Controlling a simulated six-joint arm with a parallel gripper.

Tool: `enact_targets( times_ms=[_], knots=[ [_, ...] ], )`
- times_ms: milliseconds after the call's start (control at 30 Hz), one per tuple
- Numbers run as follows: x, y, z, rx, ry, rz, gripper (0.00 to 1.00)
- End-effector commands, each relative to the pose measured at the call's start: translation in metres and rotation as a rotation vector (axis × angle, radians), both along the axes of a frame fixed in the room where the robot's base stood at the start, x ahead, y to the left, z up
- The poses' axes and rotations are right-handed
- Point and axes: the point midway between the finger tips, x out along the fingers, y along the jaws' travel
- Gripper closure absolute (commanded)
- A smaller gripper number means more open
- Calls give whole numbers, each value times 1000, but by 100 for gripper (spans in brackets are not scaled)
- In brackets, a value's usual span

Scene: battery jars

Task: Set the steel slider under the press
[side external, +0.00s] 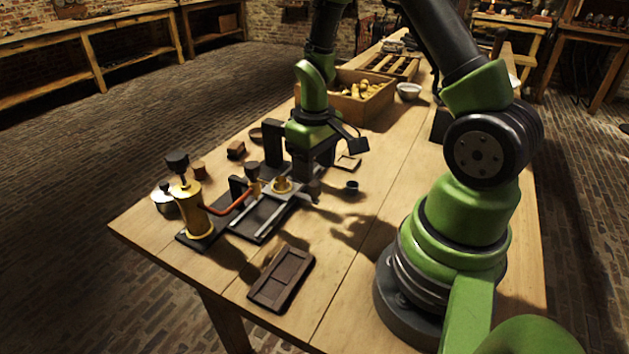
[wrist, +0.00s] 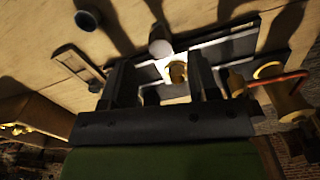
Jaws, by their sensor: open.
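The steel slider (side external: 300,192) is a bright flat plate on a dark base (side external: 262,217), with a brass piece (side external: 282,184) on it. My gripper (side external: 313,174) is open above the slider's right end, holding nothing; contact is unclear.
A brass cylinder (side external: 190,208) with a black top stands at the left by a metal pot (side external: 165,202). A dark tray (side external: 281,279) lies in front. A tall dark frame (side external: 274,145) stands behind. A small black cup (side external: 352,187) is at the right.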

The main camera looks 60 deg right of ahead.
Motion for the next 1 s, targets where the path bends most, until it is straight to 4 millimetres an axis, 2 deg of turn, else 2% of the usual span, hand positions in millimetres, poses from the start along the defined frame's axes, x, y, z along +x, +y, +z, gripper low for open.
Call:
enact_targets(
  times_ms=[100,300,633,667,800,900,1000],
  knots=[
    [-1,0,-20,2,4,-2,45],
    [0,0,-39,1,1,-1,45],
    [0,0,-42,0,-2,-2,45],
    [0,0,-42,0,-2,-1,48],
    [0,0,-42,0,-2,-1,80],
    [0,0,-42,0,-2,-1,100],
    [0,0,-42,0,-2,-1,100]
  ],
)
